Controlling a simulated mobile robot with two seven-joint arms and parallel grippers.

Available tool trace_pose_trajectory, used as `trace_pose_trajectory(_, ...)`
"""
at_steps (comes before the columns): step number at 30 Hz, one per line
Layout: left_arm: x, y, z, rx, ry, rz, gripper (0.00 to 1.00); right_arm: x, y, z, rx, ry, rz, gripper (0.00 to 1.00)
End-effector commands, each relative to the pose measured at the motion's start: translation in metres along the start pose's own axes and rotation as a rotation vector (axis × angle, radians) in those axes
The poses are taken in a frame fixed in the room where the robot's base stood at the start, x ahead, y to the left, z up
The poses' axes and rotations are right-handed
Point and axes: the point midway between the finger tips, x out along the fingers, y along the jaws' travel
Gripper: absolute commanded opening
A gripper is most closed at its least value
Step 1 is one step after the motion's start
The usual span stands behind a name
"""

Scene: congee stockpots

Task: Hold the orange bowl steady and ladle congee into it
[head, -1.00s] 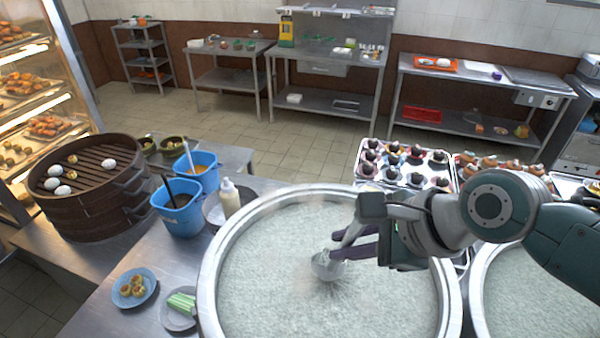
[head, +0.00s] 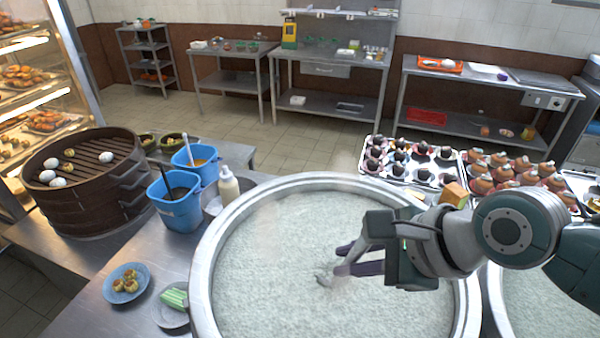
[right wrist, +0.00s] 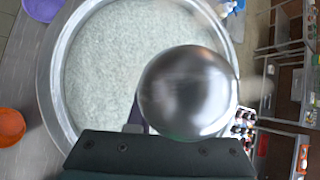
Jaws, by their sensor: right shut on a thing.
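A large steel stockpot (head: 208,262) full of pale congee (head: 270,250) stands in front of me. My right gripper (head: 347,260) is over the congee, shut on the metal ladle (head: 325,277). In the head view only a small grey part of the ladle shows at the congee surface; the rest seems sunk or hidden. In the right wrist view the ladle's round shiny metal bowl (right wrist: 188,92) shows large in front of the gripper. The orange bowl (right wrist: 10,127) is at the left edge of the right wrist view, outside the pot and partly cut off. My left gripper is not in view.
A purple bowl (right wrist: 42,8) is beside the pot. Blue buckets (head: 176,203), a squeeze bottle (head: 228,186), a bamboo steamer (head: 78,190) and two small plates stand left of the pot. Trays of cups and pastries (head: 412,160) lie behind it. A second pot (head: 498,300) is at right.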

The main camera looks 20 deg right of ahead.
Motion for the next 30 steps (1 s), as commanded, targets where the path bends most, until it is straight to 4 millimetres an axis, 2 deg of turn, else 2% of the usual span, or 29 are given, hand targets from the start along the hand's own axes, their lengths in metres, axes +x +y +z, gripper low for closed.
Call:
trace_pose_trajectory(5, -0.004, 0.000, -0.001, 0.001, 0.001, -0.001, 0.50, -0.002, 0.017, -0.002, -0.029, -0.013, -0.053, 0.00)
trace_pose_trajectory(11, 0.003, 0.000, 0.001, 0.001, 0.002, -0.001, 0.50, 0.000, 0.044, -0.010, -0.076, -0.032, -0.138, 0.00)
trace_pose_trajectory(19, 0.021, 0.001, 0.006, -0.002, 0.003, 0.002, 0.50, 0.004, 0.077, -0.019, -0.140, -0.057, -0.248, 0.00)
trace_pose_trajectory(24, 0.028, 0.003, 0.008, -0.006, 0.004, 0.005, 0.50, 0.003, 0.088, -0.021, -0.166, -0.068, -0.293, 0.00)
trace_pose_trajectory(30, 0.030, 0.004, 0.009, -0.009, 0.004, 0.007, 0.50, 0.001, 0.092, -0.021, -0.178, -0.072, -0.314, 0.00)
